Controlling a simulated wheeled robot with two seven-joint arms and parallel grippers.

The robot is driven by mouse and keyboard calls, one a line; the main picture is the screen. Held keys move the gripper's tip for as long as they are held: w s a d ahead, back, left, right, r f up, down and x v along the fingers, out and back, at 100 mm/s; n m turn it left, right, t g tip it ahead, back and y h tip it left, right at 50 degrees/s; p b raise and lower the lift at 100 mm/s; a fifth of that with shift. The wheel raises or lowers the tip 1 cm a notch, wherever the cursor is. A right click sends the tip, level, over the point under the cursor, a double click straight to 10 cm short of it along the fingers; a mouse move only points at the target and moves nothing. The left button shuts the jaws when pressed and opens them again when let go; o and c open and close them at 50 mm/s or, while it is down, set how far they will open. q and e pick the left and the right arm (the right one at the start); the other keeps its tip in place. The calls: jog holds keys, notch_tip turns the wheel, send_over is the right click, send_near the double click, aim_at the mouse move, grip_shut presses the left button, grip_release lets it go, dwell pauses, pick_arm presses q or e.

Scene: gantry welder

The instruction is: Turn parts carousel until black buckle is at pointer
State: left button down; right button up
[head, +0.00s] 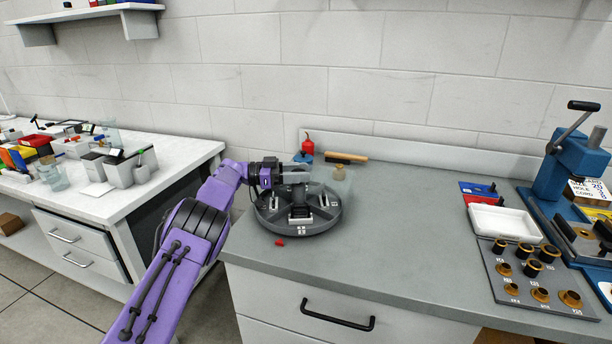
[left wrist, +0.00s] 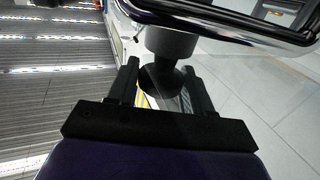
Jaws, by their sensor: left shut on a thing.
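The parts carousel (head: 330,226) is a round dark grey tray with compartments, standing on the left part of the grey bench. A small red piece (head: 280,242), seemingly the pointer, lies on the bench at its front rim. My left gripper (head: 297,178) is over the carousel's middle, shut on its central knob. In the left wrist view the fingers (left wrist: 160,75) stand either side of a dark round knob (left wrist: 158,84) under a grey cylinder. Pale and dark parts lie in the compartments; I cannot tell which is the black buckle. My arm and gripper hide the back compartments. My right gripper is out of view.
A red bottle (head: 308,145) and a wooden-handled brush (head: 347,157) are behind the carousel. A white tray (head: 503,222), a board of brass bushings (head: 512,285) and a blue press (head: 560,170) stand at the right. The bench middle is clear.

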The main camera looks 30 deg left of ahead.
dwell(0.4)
pick_arm(q)
jog(key=c, duration=0.5)
grip_release()
jog(key=shift+c, duration=0.2)
jog(key=shift+a, duration=0.15)
jog(key=b+v, duration=0.2)
jog(key=v, duration=0.8)
jog(key=shift+s+a, duration=0.15)
